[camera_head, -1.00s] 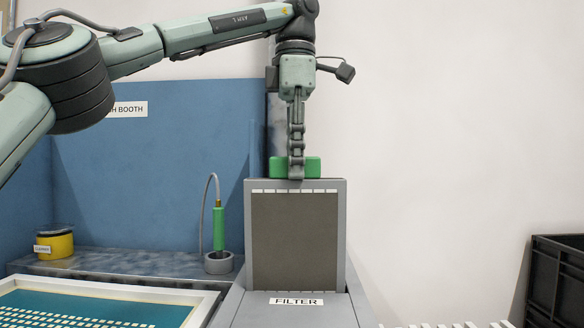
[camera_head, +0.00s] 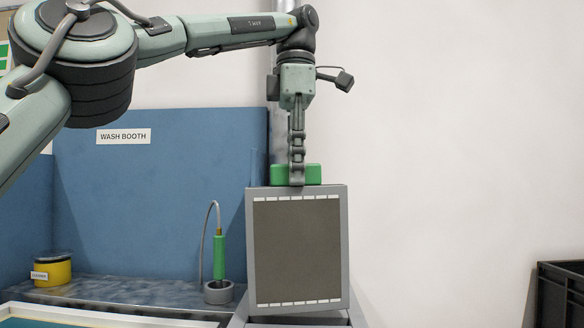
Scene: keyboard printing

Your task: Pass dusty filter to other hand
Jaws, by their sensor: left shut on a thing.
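The dusty filter (camera_head: 297,250) is a grey-framed panel with a brown-grey face and a green handle (camera_head: 312,174) on top. My left gripper (camera_head: 297,180) points straight down and is shut on the green handle. The filter hangs upright, very slightly tilted, in front of the grey filter housing (camera_head: 355,312), whose top shows around the filter's lower edge. The housing's label is out of sight. My right gripper is not in view.
A blue wash booth (camera_head: 160,200) stands behind at left, with a green-handled sprayer (camera_head: 219,255) in a grey cup and a yellow cleaner pot (camera_head: 52,270). A framed screen (camera_head: 100,317) lies at the lower left. A black crate (camera_head: 562,292) stands at far right. Space right of the filter is clear.

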